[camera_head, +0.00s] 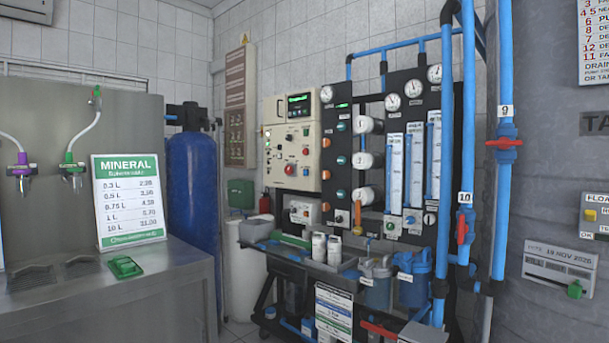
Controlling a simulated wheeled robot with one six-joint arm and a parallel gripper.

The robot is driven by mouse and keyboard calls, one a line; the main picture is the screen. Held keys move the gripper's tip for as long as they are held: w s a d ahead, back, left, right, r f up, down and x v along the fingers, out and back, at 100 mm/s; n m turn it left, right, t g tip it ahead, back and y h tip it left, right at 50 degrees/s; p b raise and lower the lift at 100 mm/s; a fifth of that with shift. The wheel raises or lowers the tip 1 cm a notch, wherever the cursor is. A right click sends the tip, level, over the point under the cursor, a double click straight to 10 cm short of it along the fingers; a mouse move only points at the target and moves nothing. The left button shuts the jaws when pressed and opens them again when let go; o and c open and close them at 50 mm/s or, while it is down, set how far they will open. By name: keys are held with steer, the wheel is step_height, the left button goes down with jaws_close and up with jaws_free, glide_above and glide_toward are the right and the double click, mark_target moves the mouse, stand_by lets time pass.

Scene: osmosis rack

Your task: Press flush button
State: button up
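The osmosis rack stands right of centre, with a cream control box (312,150) on its left side. The box has a small lit screen (299,104) near the top, several small buttons and knobs, and a larger red button (290,170) low down. Labels are too small to read, so I cannot tell which button is the flush button. A smaller pale box (303,212) with a reddish control sits below. My gripper is not in view.
A steel counter (170,280) with a price sign (129,200) and a green object (125,267) stands at left. A blue tank (192,175) stands behind it. Blue pipes (469,90) and a red-handled valve (503,144) rise at right. Little floor shows.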

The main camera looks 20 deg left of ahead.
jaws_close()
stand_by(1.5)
